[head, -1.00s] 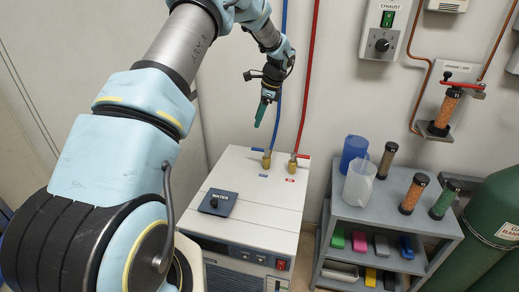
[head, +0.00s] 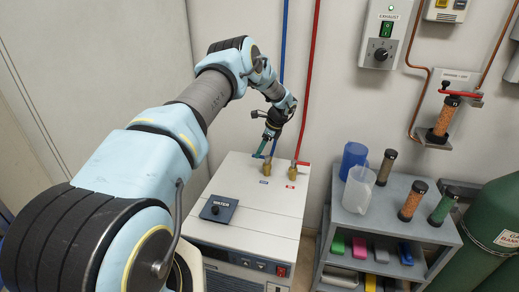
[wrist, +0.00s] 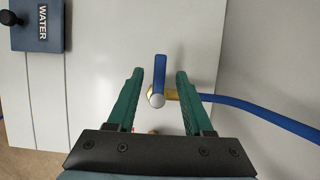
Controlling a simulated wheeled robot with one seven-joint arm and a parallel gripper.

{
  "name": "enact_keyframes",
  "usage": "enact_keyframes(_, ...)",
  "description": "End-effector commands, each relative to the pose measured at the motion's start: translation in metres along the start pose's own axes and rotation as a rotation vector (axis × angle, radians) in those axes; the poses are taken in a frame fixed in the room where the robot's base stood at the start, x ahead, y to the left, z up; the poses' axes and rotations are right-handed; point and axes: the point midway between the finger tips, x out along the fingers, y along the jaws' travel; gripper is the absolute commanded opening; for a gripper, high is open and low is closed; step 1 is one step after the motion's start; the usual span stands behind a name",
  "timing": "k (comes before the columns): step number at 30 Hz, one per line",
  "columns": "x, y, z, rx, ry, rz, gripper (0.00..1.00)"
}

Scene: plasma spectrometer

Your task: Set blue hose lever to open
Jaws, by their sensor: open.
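The blue hose lever (wrist: 160,75) sits on a brass valve on top of the white cabinet (head: 240,215). In the wrist view it points up the picture from a round pale pivot. My gripper (wrist: 160,88) is open, with one green finger on each side of the lever and a visible gap to both. How far the fingertips are above the lever is hard to tell. In the head view my gripper (head: 265,144) is just above the brass valve (head: 266,168) and partly hides the lever. The blue hose (wrist: 265,117) runs off to the right in the wrist view.
A red hose (head: 311,80) with its own brass valve (head: 293,173) stands close to the right. A grey shelf (head: 390,215) with jugs and cylinders is further right. The wall is close behind.

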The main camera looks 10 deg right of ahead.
Motion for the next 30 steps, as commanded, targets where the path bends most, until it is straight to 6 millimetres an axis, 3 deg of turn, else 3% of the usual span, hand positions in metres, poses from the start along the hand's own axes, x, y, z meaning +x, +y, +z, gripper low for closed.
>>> enact_keyframes(4, 0.0103, 0.0004, 0.0006, 0.0, -0.001, 0.001, 0.51)
enact_keyframes(13, 0.0128, 0.0001, 0.0003, -0.001, 0.0, 0.0, 0.51)
enact_keyframes(27, 0.0126, 0.0002, 0.0003, -0.001, 0.0, 0.0, 0.0)
enact_keyframes(30, 0.0126, 0.0002, 0.0002, -0.001, 0.0, 0.0, 0.0)
